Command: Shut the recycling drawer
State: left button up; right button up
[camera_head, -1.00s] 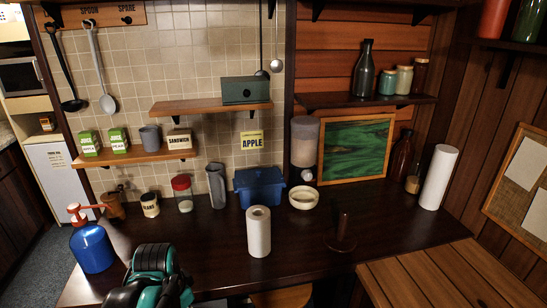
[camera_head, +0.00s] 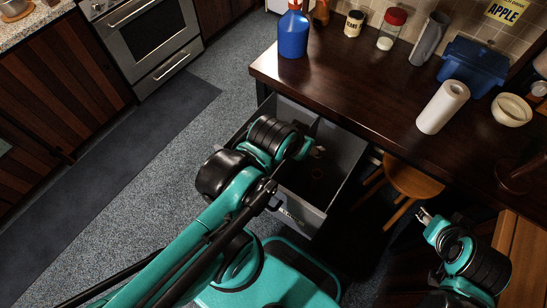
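The recycling drawer (camera_head: 345,160) is a grey open-topped bin pulled out from under the dark wooden counter. Its front panel, at the lower side, carries a partly hidden label (camera_head: 291,214). The inside is dark. My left arm reaches in from the lower left and crosses over the drawer's left side. My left gripper (camera_head: 317,152) is over the drawer opening; its fingers are small and dark, and I cannot tell if they touch anything. My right gripper (camera_head: 424,216) is at the lower right, apart from the drawer, near a stool; its finger gap is unclear.
The counter (camera_head: 370,90) bears a blue spray bottle (camera_head: 293,35), a paper roll (camera_head: 442,107), a blue bin (camera_head: 472,68) and a white bowl (camera_head: 511,110). A wooden stool (camera_head: 410,178) stands right of the drawer. Open carpet lies to the left, before the oven (camera_head: 150,40).

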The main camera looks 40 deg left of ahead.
aim_at(305, 212)
jog(key=u, duration=0.6)
jog(key=k+j+u, duration=0.45)
jog(key=l, duration=0.1)
